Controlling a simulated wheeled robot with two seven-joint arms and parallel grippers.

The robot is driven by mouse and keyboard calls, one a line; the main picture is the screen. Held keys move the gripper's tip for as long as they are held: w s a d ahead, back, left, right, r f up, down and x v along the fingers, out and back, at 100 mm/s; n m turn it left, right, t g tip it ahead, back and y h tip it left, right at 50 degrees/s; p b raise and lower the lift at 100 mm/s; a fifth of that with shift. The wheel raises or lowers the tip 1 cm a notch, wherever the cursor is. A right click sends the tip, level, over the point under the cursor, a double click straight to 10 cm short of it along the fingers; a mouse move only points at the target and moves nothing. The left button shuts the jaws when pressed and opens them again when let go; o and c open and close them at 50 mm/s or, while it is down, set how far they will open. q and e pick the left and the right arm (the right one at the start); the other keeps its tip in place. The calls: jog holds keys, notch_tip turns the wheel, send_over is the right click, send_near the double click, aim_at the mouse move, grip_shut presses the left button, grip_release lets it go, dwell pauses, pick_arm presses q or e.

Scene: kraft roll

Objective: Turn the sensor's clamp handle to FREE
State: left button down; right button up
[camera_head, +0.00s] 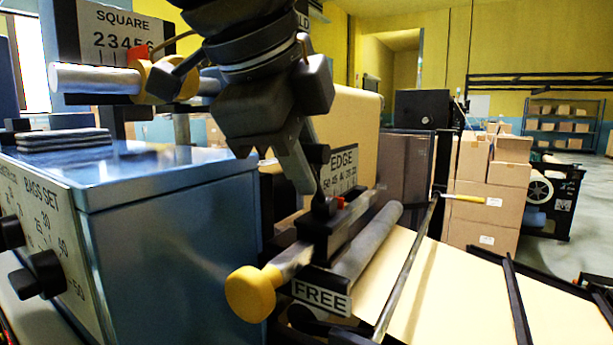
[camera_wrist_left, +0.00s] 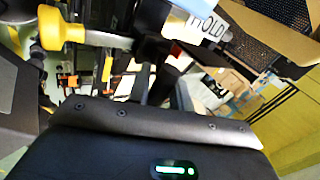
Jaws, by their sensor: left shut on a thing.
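My left gripper (camera_head: 312,182) reaches down from the top and is shut on the small black clamp handle (camera_head: 325,205) on top of the block. The fingers hide part of the handle, so its exact angle is hard to tell. A FREE plate (camera_head: 321,296) sits below the rail, near a yellow knob (camera_head: 252,294). In the left wrist view, a HOLD plate (camera_wrist_left: 208,29) shows beyond the fingers. My right gripper is not in view.
A blue cabinet (camera_head: 165,225) with black dials stands close on the left. A second rail with a SQUARE scale (camera_head: 118,32) is above it. Brown paper web (camera_head: 450,300) with dark bars runs to the right. Stacked cartons (camera_head: 488,190) stand behind.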

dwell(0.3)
pick_arm(q)
jog(key=c, duration=1.3)
grip_release()
jog(key=p+v, duration=0.1)
jog(key=v, duration=1)
jog(key=shift+s+f, duration=0.1)
